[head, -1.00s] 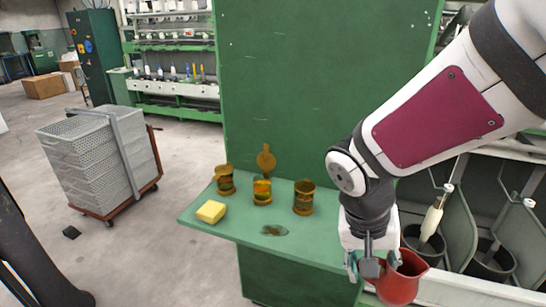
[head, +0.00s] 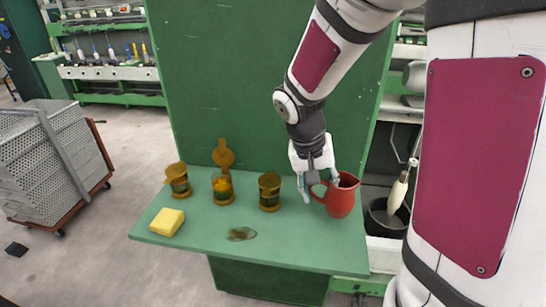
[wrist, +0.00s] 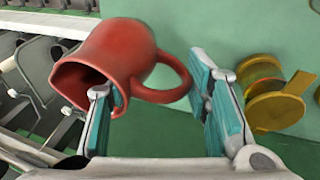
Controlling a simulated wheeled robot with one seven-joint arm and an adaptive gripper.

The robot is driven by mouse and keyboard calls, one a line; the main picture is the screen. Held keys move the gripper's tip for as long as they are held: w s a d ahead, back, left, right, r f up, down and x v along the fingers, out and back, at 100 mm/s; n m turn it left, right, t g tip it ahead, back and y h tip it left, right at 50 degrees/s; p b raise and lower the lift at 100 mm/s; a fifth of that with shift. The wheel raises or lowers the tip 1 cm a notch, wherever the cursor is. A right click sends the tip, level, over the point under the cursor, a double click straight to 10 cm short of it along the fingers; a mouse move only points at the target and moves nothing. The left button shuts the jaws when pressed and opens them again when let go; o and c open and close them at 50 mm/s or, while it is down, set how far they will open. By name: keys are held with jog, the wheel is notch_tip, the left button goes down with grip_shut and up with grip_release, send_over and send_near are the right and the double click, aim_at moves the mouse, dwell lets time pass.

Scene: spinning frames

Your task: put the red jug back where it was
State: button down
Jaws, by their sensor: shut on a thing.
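The red jug (head: 341,198) is upright at the right end of the green shelf table (head: 290,244), its handle towards the left. Whether its base touches the table or hangs just above it I cannot tell. My gripper (head: 318,182) is shut on the jug at its handle side, coming from above. In the wrist view the red jug (wrist: 118,52) lies at upper left with its mouth towards the lower left. One finger of my gripper (wrist: 152,88) is by the jug's rim and the other is right of the handle.
A yellow block (head: 166,221) lies at the left front, and a dark flat patch (head: 241,233) lies near the middle. A green panel (head: 240,80) rises behind. A grey crate cart (head: 55,150) stands left.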

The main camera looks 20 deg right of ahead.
jog(key=shift+w+d+f+p, duration=0.15)
jog(key=shift+w+d+f, duration=0.15)
jog(key=shift+w+f, duration=0.35)
jog(key=shift+w+d+f+p, duration=0.15)
jog(key=shift+w+d+f, duration=0.2)
jog(key=shift+w+f, duration=0.3)
jog(key=shift+w+d+f+p, duration=0.15)
jog(key=shift+w+d+f, duration=0.15)
jog(key=shift+w+f, duration=0.35)
jog(key=shift+f, duration=0.15)
jog(key=c, duration=0.8)
grip_release()
jog(key=b+v, duration=0.1)
jog(key=v, duration=1)
jog(key=s+a+r+n+t+y, duration=0.1)
jog(key=s+a+r+n+t, duration=0.1)
jog(key=s, duration=0.3)
jog(key=s+a+r+n+t+y, duration=0.1)
jog(key=s+a+r+n, duration=0.1)
jog(key=s+a+r, duration=0.2)
jog(key=s+a+r+n+t+y, duration=0.1)
jog(key=s+a+r+n+t, duration=0.1)
jog(key=s, duration=0.6)
jog(key=shift+a+r+t, duration=0.15)
jog(key=shift+a+r, duration=0.2)
jog(key=shift+a, duration=0.25)
jog(key=shift+a+r+t, duration=0.15)
jog(key=shift+a+r, duration=0.2)
jog(key=shift+a, duration=0.25)
